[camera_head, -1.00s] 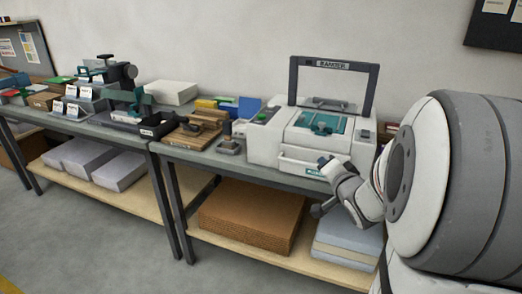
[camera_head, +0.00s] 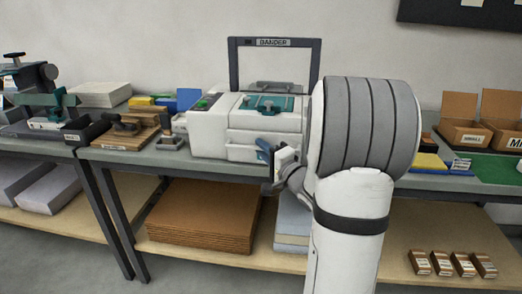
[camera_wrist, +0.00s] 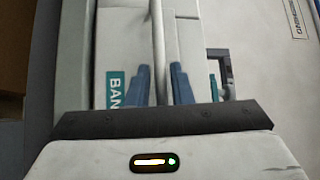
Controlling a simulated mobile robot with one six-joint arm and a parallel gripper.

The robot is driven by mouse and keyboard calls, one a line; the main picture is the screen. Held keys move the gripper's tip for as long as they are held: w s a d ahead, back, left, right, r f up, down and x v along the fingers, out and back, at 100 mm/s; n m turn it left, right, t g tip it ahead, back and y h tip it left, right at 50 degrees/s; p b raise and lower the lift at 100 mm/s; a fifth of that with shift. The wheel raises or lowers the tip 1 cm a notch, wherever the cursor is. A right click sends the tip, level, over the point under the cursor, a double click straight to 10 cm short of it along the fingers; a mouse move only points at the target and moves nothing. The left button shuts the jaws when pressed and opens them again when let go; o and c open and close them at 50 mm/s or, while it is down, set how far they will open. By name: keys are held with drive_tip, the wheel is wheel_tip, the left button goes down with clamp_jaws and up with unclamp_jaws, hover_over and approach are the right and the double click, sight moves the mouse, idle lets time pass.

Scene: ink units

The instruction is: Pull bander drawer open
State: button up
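The bander (camera_head: 212,125) is a white machine with a teal top part and a dark upright frame labelled BANDER, on the workbench. Its drawer front (camera_head: 252,138) faces me, with a pale bar handle (camera_head: 240,147) across it. My gripper (camera_head: 264,150) is at the right part of this front, partly hidden by my arm. In the wrist view, the handle (camera_wrist: 158,50) runs upright between the two blue fingers of my gripper (camera_wrist: 160,78). A narrow gap shows on each side, so the fingers look open around it. A teal label (camera_wrist: 115,88) is left of the handle. The drawer looks closed.
A wooden block tool (camera_head: 125,130) and a small grey device (camera_head: 170,142) stand left of the bander. Open cardboard boxes (camera_head: 465,130) stand at the right. The lower shelf holds a cardboard stack (camera_head: 205,220) and small boxes (camera_head: 455,264).

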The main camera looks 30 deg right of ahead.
drive_tip(key=shift+w+a+r, duration=0.1)
drive_tip(key=shift+w, duration=0.2)
drive_tip(key=shift+c, duration=0.6)
clamp_jaws()
